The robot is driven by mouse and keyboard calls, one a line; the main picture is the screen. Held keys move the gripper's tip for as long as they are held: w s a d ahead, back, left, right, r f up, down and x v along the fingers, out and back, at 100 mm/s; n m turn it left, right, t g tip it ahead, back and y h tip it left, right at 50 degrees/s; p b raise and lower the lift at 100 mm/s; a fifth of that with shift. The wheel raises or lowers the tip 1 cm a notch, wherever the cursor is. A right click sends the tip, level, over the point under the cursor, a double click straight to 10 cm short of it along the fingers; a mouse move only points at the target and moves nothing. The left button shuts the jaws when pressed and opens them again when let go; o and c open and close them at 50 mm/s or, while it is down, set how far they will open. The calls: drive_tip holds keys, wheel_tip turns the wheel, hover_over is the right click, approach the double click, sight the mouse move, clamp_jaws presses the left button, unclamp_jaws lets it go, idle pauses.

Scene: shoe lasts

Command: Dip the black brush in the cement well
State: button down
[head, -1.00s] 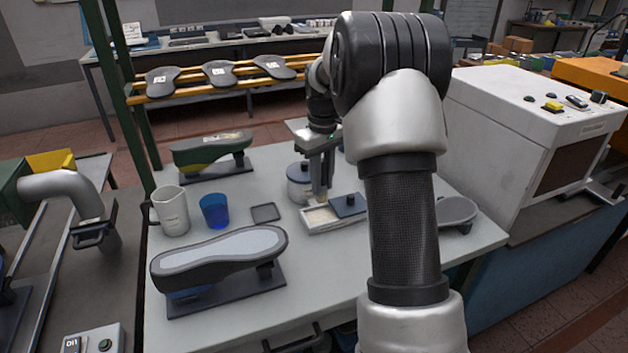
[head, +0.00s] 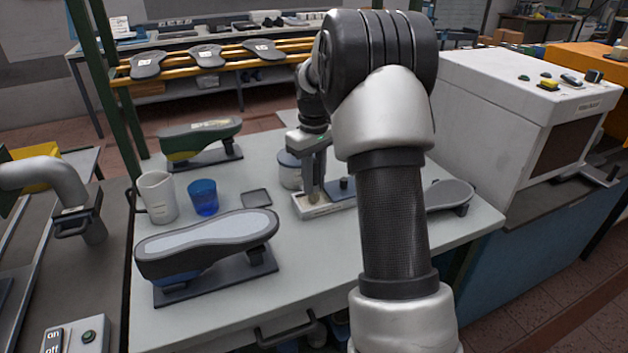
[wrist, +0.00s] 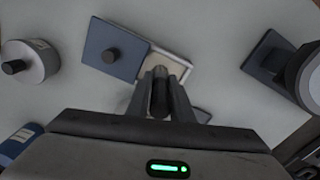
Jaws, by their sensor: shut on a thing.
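My gripper (head: 313,186) is shut on the black brush, held upright with its tip down. The brush's dark handle (wrist: 160,92) shows between the fingers in the wrist view. The cement well (head: 318,212) is a pale, shallow rectangular tray on the table. It also shows in the wrist view (wrist: 181,70). A blue-grey lid with a black knob (wrist: 113,53) covers part of it. The brush tip is at the uncovered left part of the well; I cannot tell how deep it reaches.
A lidded round pot (head: 290,170) stands just behind the well. A dark square pad (head: 256,198), a blue cup (head: 203,197), a white jug (head: 158,196) and a shoe last (head: 207,245) are to the left. A grey sole-shaped piece (head: 450,194) is at right.

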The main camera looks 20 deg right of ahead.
drive_tip(key=shift+s+f, duration=0.1)
drive_tip(key=shift+f, duration=0.5)
idle(2.0)
wheel_tip(320, 180, up, 7)
drive_tip(key=p, duration=0.6)
drive_tip(key=shift+r, duration=0.15)
idle(0.7)
